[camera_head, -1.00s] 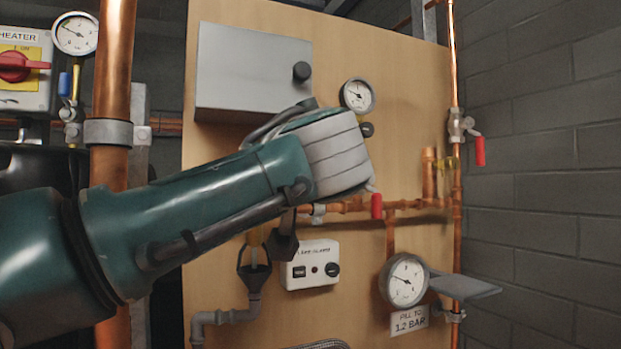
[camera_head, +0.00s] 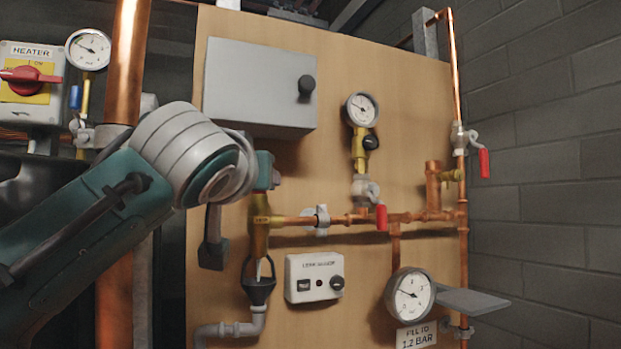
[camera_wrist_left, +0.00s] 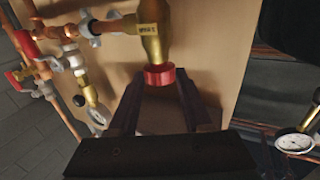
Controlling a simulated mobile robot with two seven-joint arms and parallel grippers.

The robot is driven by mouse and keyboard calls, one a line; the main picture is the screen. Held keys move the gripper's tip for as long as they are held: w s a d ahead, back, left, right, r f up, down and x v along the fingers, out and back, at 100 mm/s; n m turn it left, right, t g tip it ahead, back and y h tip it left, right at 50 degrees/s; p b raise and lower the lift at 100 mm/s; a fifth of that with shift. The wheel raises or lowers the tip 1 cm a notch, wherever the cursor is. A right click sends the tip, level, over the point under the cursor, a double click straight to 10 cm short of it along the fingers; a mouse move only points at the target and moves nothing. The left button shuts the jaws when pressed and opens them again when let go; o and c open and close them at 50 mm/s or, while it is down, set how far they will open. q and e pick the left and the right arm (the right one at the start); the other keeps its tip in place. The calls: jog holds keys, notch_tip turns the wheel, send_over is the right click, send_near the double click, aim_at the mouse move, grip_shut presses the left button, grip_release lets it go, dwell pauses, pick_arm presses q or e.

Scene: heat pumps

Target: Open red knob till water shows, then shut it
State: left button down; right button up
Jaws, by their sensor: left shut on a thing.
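The red knob (camera_wrist_left: 160,76) is on the end of a brass valve (camera_wrist_left: 153,38) in the left wrist view. My left gripper (camera_wrist_left: 159,85) has its dark fingers on either side of the knob and is shut on it. In the head view the brass valve (camera_head: 260,225) shows just right of my wrist, but the knob is hidden behind my arm. A black funnel (camera_head: 258,288) stands under the valve's outlet. A pale streak that looks like water shows between outlet and funnel. My right gripper is in neither view.
Copper pipes (camera_head: 410,217) with a red-handled valve run right of the brass valve. A grey box (camera_head: 255,85) is above, and a white alarm box (camera_head: 314,277) is below. A pressure gauge (camera_head: 410,295) sits lower right, beside a grey shelf (camera_head: 470,302).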

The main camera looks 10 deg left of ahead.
pick_arm(q)
jog(key=shift+c, duration=1.7)
grip_release()
jog(key=s+d+b, duration=0.1)
jog(key=s+b, duration=0.2)
jog(key=s, duration=0.6)
jog(key=shift+s+d+b, duration=0.25)
jog(key=shift+s+b, duration=0.05)
jog(key=shift+s, duration=0.1)
